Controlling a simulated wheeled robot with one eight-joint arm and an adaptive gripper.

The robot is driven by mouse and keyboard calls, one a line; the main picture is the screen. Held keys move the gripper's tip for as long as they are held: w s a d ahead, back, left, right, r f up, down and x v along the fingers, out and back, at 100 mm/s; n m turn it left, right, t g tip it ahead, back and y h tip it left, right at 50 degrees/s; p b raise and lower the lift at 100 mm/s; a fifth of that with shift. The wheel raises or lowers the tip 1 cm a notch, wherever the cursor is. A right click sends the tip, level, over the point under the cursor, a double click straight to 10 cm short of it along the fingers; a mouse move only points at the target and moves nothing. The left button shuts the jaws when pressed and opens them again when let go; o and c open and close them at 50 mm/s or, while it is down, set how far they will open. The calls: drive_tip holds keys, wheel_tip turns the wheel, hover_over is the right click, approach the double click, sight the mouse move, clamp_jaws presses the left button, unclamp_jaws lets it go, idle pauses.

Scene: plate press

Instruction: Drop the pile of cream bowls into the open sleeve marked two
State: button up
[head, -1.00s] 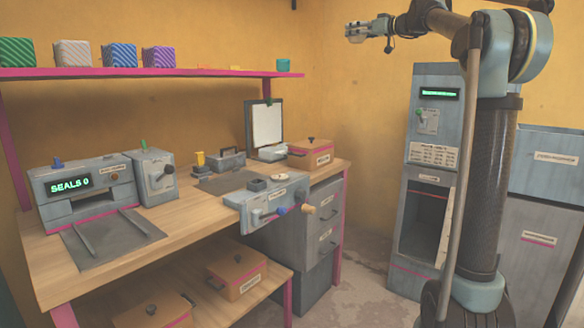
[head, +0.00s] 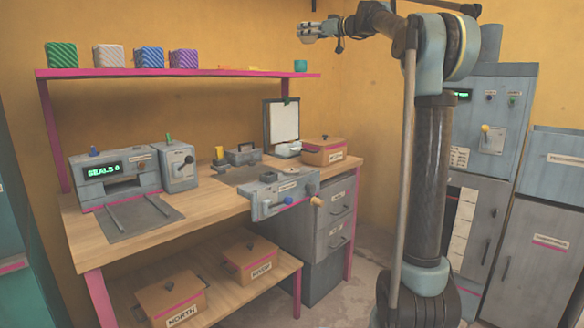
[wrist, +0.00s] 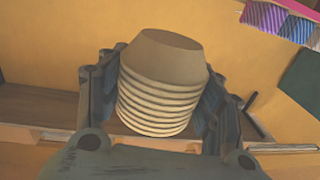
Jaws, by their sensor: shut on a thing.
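A pile of several nested cream bowls (wrist: 160,95) fills the middle of the wrist view, upside down in the picture's sense, with a smooth base on top and rims stacked below. My gripper (wrist: 163,92) is shut on the pile, with a dark finger along each side. In the head view my gripper (head: 308,32) is held high at the top, in front of the yellow wall; the bowls are too small there to make out clearly. I cannot make out a sleeve marked two in either view.
A workbench (head: 225,207) carries a machine reading SEALS 0 (head: 115,175) and a lidded orange box (head: 323,151). A pink-edged shelf (head: 200,73) above holds several striped blocks. Tall grey cabinets (head: 548,225) stand at the right, partly behind my arm. Some floor shows between.

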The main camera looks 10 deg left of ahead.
drive_tip(key=shift+s+a, duration=0.25)
drive_tip(key=shift+a, duration=0.35)
drive_tip(key=shift+f, duration=0.15)
drive_tip(key=w+f, duration=0.3)
drive_tip(key=f, duration=0.8)
drive_tip(key=w+f, duration=0.3)
drive_tip(key=f, duration=0.8)
drive_tip(key=shift+m+t+h, duration=0.5)
drive_tip(key=shift+m+t, duration=0.2)
drive_tip(key=shift+t, duration=0.1)
drive_tip(key=shift+s+f, duration=1)
drive_tip(key=shift+f, duration=4.25)
drive_tip(key=shift+s+f, duration=1)
drive_tip(key=shift+f, duration=4.25)
drive_tip(key=shift+s+f, duration=1)
drive_tip(key=shift+f, duration=4.25)
drive_tip(key=o, duration=1.1)
